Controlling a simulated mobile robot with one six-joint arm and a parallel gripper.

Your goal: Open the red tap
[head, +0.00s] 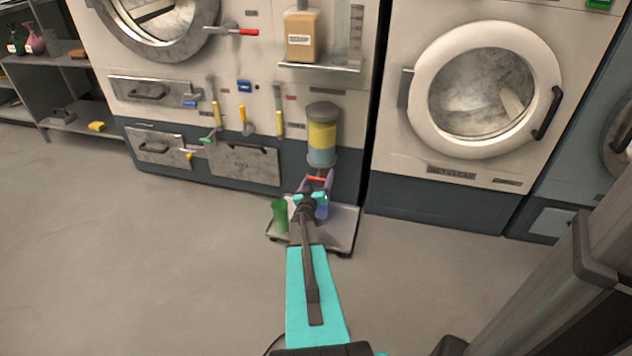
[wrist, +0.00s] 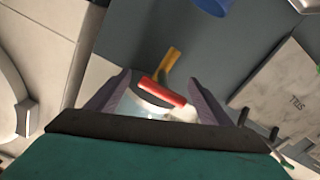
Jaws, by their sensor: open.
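A red tap handle (head: 316,179) shows below a clear dispenser (head: 321,140) with yellow and blue liquid layers. My gripper (head: 314,184) is at this handle, its fingers apart on either side of it. In the wrist view the red handle (wrist: 162,91) lies slantwise between the open fingers of my gripper (wrist: 157,88), with a yellow piece (wrist: 170,63) beside it. Whether a finger touches the handle I cannot tell. The tap's body is mostly hidden by my gripper. Another red-tipped lever (head: 247,32) is higher on the machine front, away from my gripper.
A low metal trolley (head: 343,228) stands under my arm, with a green cup (head: 280,215) and a blue container (head: 322,209) on it. Several coloured-handled levers and drawers line the machine front to the left. Open floor lies left and right.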

